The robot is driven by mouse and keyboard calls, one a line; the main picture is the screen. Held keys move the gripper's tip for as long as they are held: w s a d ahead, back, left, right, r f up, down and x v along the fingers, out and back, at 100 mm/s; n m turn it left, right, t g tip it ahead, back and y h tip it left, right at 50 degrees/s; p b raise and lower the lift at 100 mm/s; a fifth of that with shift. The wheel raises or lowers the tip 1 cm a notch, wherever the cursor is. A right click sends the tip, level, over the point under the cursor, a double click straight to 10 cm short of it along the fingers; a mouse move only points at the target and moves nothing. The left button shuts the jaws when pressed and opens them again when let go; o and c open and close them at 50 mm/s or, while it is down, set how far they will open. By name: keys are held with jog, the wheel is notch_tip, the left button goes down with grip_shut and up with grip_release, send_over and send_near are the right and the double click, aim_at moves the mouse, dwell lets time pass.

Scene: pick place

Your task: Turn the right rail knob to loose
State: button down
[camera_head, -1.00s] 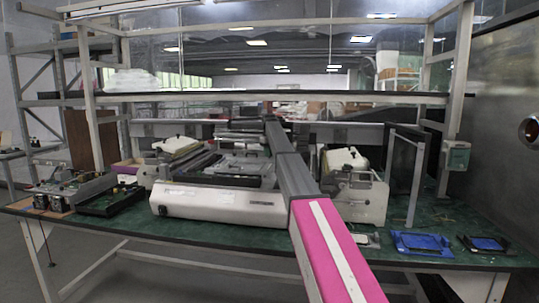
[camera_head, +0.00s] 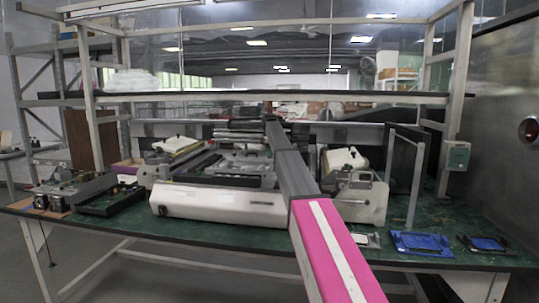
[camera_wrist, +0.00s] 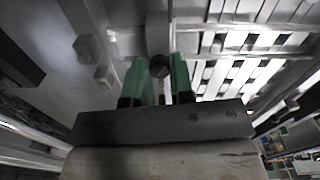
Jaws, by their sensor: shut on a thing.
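In the wrist view, the two green fingers of my gripper (camera_wrist: 159,76) stand on either side of a small dark round knob (camera_wrist: 160,65) and are shut on it. The knob sits at the near end of a grey rail or bar (camera_wrist: 158,32). Whether the knob is tight or loose cannot be told. In the head view, my arm reaches over the long machine (camera_head: 218,203), and my gripper and the knob cannot be made out there.
Grey block-like fittings (camera_wrist: 100,74) lie left of my gripper in the wrist view. In the head view, a white machine (camera_head: 358,196) stands close to the right of my arm. Blue trays (camera_head: 422,243) lie on the green bench (camera_head: 300,232) at the right. A shelf (camera_head: 270,97) spans above.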

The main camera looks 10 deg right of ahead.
jog(key=n, duration=0.3)
jog(key=shift+n, duration=2.1)
jog(key=c, duration=1)
grip_release()
jog(key=shift+r, duration=0.1)
notch_tip(320, 180, up, 11)
jog(key=shift+f, duration=0.2)
